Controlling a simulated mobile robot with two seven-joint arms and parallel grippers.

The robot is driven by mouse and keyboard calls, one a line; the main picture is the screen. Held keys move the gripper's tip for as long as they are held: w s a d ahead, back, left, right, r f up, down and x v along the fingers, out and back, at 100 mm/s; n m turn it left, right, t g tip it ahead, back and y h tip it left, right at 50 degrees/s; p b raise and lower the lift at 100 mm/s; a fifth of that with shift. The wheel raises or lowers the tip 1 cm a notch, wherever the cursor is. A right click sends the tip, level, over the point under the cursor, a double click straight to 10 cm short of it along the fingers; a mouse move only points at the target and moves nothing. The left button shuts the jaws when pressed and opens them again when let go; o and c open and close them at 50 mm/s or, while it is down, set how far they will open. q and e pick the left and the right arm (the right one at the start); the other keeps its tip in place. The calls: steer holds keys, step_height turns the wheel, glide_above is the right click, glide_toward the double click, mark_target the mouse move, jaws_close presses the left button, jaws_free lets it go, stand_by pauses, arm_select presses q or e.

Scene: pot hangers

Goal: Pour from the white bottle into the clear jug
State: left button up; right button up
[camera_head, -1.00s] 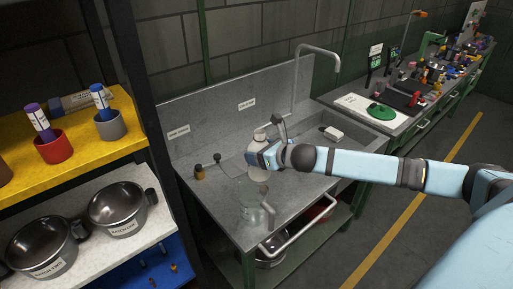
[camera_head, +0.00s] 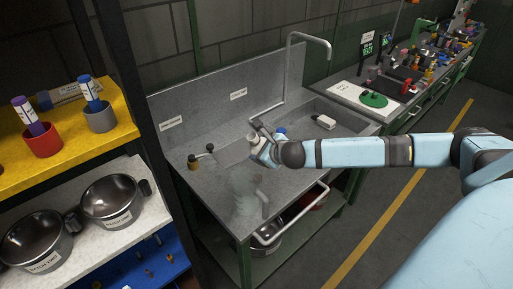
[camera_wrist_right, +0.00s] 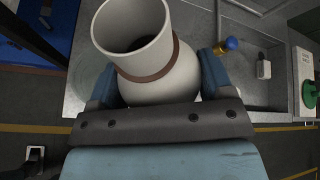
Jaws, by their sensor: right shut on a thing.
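My right gripper (camera_head: 265,153) is shut on the white bottle (camera_head: 254,143) and holds it above the grey counter. In the right wrist view the bottle (camera_wrist_right: 157,72) has a wide open mouth and a brown ring round its neck, between the gripper's fingers (camera_wrist_right: 158,88). In the head view the bottle leans to the left. The clear jug (camera_head: 246,198) stands on the counter in front of the bottle; its see-through outline is faint. No liquid stream shows. My left gripper is not in view.
A tall tap (camera_head: 327,46) rises behind the sink basin, which holds a white block (camera_head: 325,122). Small dark-knobbed fittings (camera_head: 193,160) stand left of the jug. A yellow shelf (camera_head: 70,150) with cups and a lower shelf with steel pots (camera_head: 112,199) stand at left.

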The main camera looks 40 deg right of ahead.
steer(key=shift+d+f+n+h, duration=0.25)
steer(key=shift+d+n+h, duration=0.15)
steer(key=shift+n+h, duration=0.15)
steer(key=f+n+h, duration=0.1)
steer(key=f+h, duration=0.1)
steer(key=d+f+n+h, duration=0.1)
steer(key=f+n+h, duration=0.1)
steer(key=shift+s+d+n+g, duration=0.15)
steer(key=shift+d+n+g, duration=0.05)
steer(key=shift+n+g, duration=0.1)
step_height(320, 180, down, 2)
steer(key=shift+f+n+h, duration=0.25)
steer(key=shift+n+h, duration=0.7)
steer(key=shift+a+n+h, duration=0.1)
steer(key=shift+n+h, duration=0.2)
steer(key=shift+n, duration=0.1)
steer(key=shift+a+r+n, duration=0.1)
steer(key=shift+r+n, duration=0.2)
steer(key=shift+h, duration=0.3)
steer(key=shift+r+t, duration=0.15)
steer(key=shift+t, duration=0.25)
